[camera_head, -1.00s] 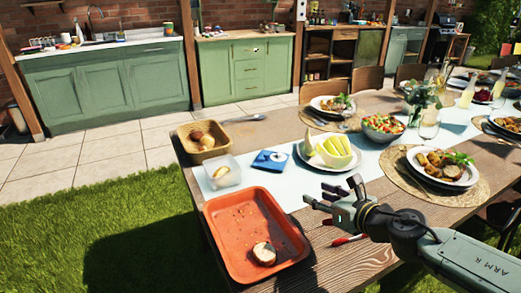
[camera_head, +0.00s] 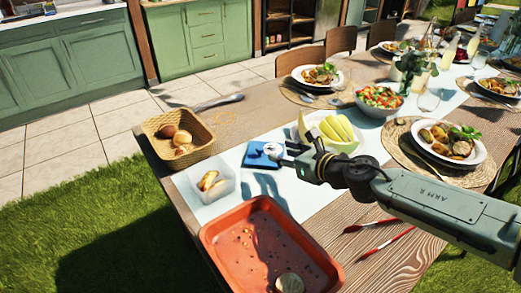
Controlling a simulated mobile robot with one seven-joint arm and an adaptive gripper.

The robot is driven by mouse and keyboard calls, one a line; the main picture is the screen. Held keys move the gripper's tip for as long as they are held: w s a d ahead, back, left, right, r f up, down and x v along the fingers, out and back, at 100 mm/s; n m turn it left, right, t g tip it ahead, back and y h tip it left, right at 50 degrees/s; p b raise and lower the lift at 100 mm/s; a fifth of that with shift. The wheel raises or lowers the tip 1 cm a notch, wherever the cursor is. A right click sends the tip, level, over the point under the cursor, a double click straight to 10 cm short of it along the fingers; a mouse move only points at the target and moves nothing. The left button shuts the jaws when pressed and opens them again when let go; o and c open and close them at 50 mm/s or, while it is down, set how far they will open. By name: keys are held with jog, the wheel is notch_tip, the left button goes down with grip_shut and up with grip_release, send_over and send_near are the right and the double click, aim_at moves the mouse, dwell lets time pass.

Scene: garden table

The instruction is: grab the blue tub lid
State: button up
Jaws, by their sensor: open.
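The blue tub lid (camera_head: 258,157) is a flat blue square with a pale round mark. It lies on the light table runner, between the clear tub and the plate of melon slices. My gripper (camera_head: 284,152) is open, with its fingers at the right side of the lid and partly covering it in this view. I cannot tell whether the fingers touch it. The clear tub (camera_head: 226,186) stands to the left of the lid, uncovered, with pieces of food inside.
A wicker basket (camera_head: 158,127) with bread rolls stands at the back left. A red tray (camera_head: 222,251) with bread is in front. A melon bowl (camera_head: 343,146) stands close behind my gripper. Red cutlery (camera_head: 385,243) lies at the right.

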aim_at(260, 148)
jog(key=p+x, duration=0.1)
jog(key=x, duration=0.2)
jog(key=p+x, duration=0.1)
jog(key=x, duration=0.5)
jog(key=shift+a+f+p, duration=0.2)
jog(key=shift+f+p, duration=0.1)
jog(key=shift+p, duration=0.1)
grip_shut()
